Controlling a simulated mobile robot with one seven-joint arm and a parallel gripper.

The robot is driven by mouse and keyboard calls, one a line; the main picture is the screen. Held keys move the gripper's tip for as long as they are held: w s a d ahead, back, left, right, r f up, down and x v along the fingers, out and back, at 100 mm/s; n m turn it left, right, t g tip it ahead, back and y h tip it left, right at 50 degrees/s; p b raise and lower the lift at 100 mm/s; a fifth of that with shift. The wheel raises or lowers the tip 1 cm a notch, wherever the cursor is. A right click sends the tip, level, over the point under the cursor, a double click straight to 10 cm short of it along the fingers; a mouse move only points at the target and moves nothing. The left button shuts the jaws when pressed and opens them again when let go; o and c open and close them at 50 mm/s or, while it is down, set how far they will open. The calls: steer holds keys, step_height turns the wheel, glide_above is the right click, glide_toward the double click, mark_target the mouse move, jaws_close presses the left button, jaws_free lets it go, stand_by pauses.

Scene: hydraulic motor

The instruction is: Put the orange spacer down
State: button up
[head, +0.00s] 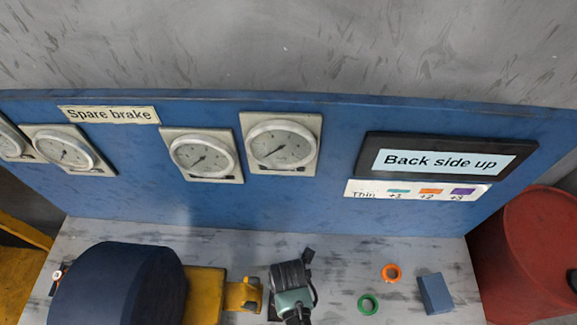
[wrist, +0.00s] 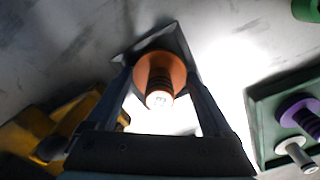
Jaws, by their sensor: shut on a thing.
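In the wrist view, my gripper (wrist: 159,82) has its two dark fingers closed on the orange spacer (wrist: 146,65), a round orange piece. A dark ribbed stem with a pale end stands at its middle, pointing towards the camera. A dark flat plate shows behind the spacer; I cannot tell whether they touch. In the head view an orange ring (head: 391,273) lies on the grey tabletop; I cannot tell whether it is a separate piece. A dark and teal device (head: 292,288) stands near the table's middle; I cannot tell whether it is part of my arm.
A green ring (head: 368,304) and blue block (head: 434,293) are on the table's right. A yellow part with a dark blue drum (head: 120,285) fills the left. The wrist view shows a dark green tray (wrist: 262,120) with a purple piece (wrist: 300,112). A red barrel (head: 535,250) stands right.

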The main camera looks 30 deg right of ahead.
steer(key=o, duration=1.3)
steer(key=shift+f, duration=0.15)
steer(key=shift+o, duration=0.2)
step_height(320, 180, up, 12)
steer(key=shift+r+p, duration=0.2)
steer(key=shift+p, duration=0.45)
